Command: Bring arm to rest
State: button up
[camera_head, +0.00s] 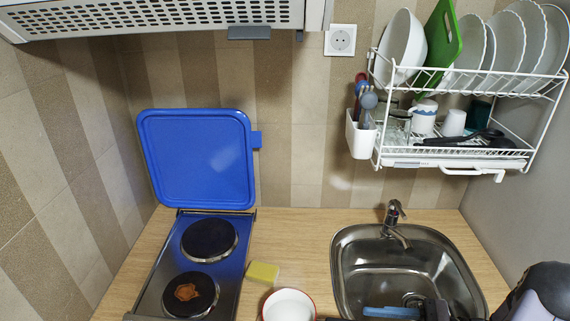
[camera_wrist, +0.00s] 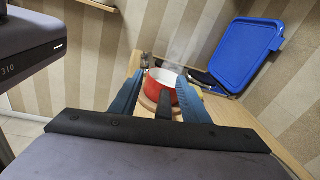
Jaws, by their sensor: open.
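My gripper (camera_wrist: 160,80) is open, with its two blue fingers apart and nothing held between them. In the head view a blue finger of it (camera_head: 391,312) shows over the front of the sink, at the bottom edge; the rest is mostly cut off. The blue hob lid (camera_head: 197,160) stands raised, leaning back near the tiled wall behind the hob (camera_head: 232,270). The lid also shows in the wrist view (camera_wrist: 246,55), beyond and right of my gripper, well apart from it.
A red-rimmed white pot (camera_head: 288,305), red outside in the wrist view (camera_wrist: 160,84), stands on the counter. The front hotplate has a brown patch (camera_head: 186,292). Faucet (camera_head: 393,220), dish rack (camera_head: 460,150) and hood (camera_head: 160,16) are around.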

jog(key=s+a+f+n+g+h+b, duration=0.1)
jog(key=s+f+n+h, duration=0.2)
jog(key=n+h, duration=0.5)
jog(key=s+a+f+n+g+h+b, duration=0.1)
jog(key=s+a+f+n+h, duration=0.1)
jog(key=n+h, duration=0.7)
jog(key=shift+s+a+f, duration=0.2)
jog(key=shift+s+f, duration=0.65)
jog(key=shift+s, duration=0.4)
